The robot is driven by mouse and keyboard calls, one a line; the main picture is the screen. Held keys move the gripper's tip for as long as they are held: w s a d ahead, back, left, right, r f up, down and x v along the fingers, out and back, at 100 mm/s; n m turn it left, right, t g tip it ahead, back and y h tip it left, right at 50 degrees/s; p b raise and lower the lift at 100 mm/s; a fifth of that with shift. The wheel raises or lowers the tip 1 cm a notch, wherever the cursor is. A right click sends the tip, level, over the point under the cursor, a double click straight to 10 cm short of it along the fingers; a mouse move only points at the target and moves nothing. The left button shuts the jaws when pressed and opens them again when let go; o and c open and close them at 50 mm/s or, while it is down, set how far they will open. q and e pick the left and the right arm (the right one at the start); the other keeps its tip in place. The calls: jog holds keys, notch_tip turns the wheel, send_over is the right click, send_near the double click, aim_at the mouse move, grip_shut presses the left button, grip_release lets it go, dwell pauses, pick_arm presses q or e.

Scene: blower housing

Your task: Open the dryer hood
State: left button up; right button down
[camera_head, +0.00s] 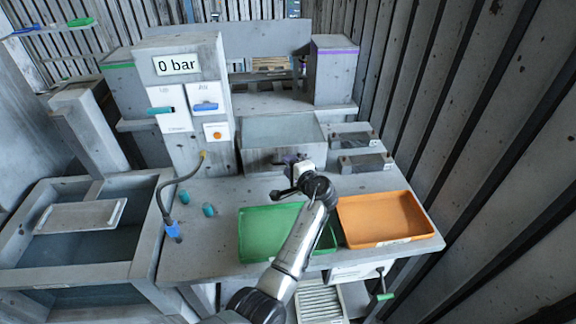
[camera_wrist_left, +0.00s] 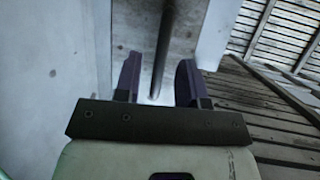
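The dryer hood seems to be the grey box with a pale flat top (camera_head: 282,130) at the back middle of the bench. It looks closed. My left gripper (camera_head: 290,162) is at the front of this box, and the wrist hides part of the front face. In the left wrist view the two dark purple fingers of my left gripper (camera_wrist_left: 158,82) stand apart. A thin dark bar (camera_wrist_left: 163,45), perhaps the hood's handle, runs between them with gaps on both sides. My right gripper is in neither view.
A green tray (camera_head: 258,235) and an orange tray (camera_head: 385,218) lie at the bench front. A hose (camera_head: 172,185) and small teal parts (camera_head: 208,209) are left. Grey blocks (camera_head: 365,163) sit right.

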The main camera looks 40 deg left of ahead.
pick_arm(q)
jog(key=shift+x, duration=0.8)
jog(key=shift+c, duration=0.2)
grip_shut()
